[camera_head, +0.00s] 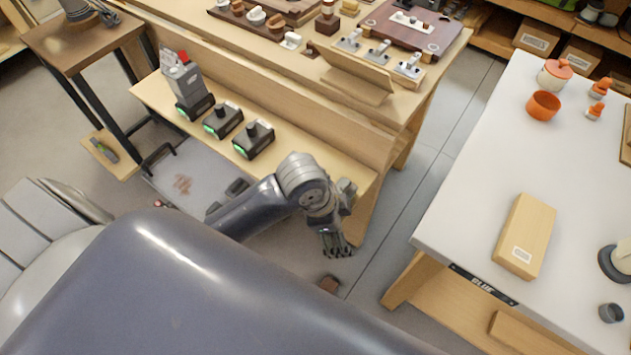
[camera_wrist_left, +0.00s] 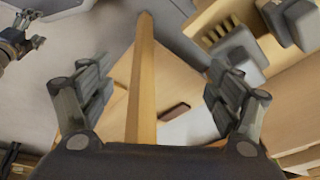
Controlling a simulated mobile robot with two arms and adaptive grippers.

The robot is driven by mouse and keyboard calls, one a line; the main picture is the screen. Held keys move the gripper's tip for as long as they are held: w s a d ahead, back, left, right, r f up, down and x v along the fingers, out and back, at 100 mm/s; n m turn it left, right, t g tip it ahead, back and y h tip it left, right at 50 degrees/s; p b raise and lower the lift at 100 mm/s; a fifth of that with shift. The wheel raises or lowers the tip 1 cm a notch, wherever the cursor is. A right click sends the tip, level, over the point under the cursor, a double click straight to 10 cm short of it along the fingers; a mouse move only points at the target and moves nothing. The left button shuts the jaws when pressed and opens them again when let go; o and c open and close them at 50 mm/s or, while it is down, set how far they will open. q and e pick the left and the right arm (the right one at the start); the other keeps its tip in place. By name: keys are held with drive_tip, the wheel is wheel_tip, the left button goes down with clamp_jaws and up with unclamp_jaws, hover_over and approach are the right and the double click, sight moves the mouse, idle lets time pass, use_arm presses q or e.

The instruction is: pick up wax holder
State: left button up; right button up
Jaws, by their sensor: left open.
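No object can be picked out for certain as the wax holder. Several small wooden pieces and holders (camera_head: 255,15) stand on top of the wooden bench (camera_head: 295,110), at the top of the head view. The left gripper is open and empty, pointing down beyond the near right end of the bench's lower shelf. In the left wrist view its fingers (camera_wrist_left: 157,75) are spread wide, with a wooden edge and a small dark reddish piece (camera_wrist_left: 174,112) showing between them.
Three dark chargers (camera_head: 222,121) stand on the lower shelf, one holding a grey tool (camera_head: 183,82). A white table (camera_head: 455,215) at right carries a wooden box (camera_head: 525,236), an orange cup (camera_head: 543,105) and a lidded pot (camera_head: 554,74). A floor gap separates bench and table.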

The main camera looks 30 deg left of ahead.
use_arm(q)
drive_tip(key=w+a+r+m+g+y, duration=0.1)
drive_tip(key=w+a+m, duration=0.1)
drive_tip(key=w+a, duration=0.1)
drive_tip(key=w+a+r+m+y, duration=0.1)
drive_tip(key=w+a+r+m, duration=0.1)
drive_tip(key=w+a+m, duration=0.1)
drive_tip(key=w+a+r+m+g, duration=0.1)
drive_tip(key=w+a+r+m, duration=0.1)
drive_tip(key=w+a, duration=0.3)
drive_tip(key=shift+w+a+r+m+g+y, duration=0.1)
drive_tip(key=shift+a+r+m+g+y, duration=0.25)
drive_tip(key=shift+a, duration=0.2)
drive_tip(key=f, duration=1)
drive_tip(key=shift+w+f+b, duration=0.25)
drive_tip(key=shift+f+b, duration=0.05)
drive_tip(key=shift+f, duration=0.1)
drive_tip(key=shift+a, duration=0.1)
drive_tip(key=c, duration=1.2)
